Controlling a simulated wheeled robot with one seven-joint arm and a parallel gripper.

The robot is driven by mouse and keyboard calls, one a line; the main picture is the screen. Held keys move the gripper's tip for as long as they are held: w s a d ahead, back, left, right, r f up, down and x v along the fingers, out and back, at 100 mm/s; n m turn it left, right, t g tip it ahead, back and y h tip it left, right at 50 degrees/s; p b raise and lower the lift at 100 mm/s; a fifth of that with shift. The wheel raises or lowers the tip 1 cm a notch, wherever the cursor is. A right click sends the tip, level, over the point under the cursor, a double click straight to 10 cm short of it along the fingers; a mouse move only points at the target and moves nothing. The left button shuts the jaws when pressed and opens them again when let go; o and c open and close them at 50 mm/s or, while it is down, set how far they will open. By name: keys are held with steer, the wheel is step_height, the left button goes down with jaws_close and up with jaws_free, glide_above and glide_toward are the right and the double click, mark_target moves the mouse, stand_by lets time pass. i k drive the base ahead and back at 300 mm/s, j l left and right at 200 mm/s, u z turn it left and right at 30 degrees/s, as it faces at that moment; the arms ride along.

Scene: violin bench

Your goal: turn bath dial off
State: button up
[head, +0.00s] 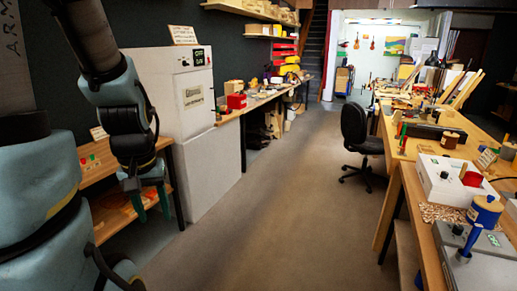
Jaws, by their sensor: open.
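Two boxes with dark knobs stand on the right bench. I cannot tell which knob is the bath dial, nor either knob's setting. My gripper (151,204) hangs at the left, pointing down, its green fingers apart and empty. It is far from both boxes, across the aisle.
A white cabinet (185,125) and a low wooden shelf (95,172) stand by my arm. A black chair (360,140) is beside the right bench (408,178). The brown floor (265,215) between is clear.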

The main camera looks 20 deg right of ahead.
mark_target(444, 174)
steer(key=i+l+z, duration=0.1)
steer(key=z, duration=0.25)
steer(key=i+z, duration=0.5)
steer(key=z, duration=0.15)
steer(key=i+l+z, duration=0.1)
steer(key=i+z, duration=0.3)
steer(key=i, duration=0.6)
steer(key=i+j+z, duration=0.2)
steer(key=i, duration=0.7)
steer(key=i+l+u, duration=0.35)
steer(key=i+l, duration=0.15)
steer(key=l, duration=0.25)
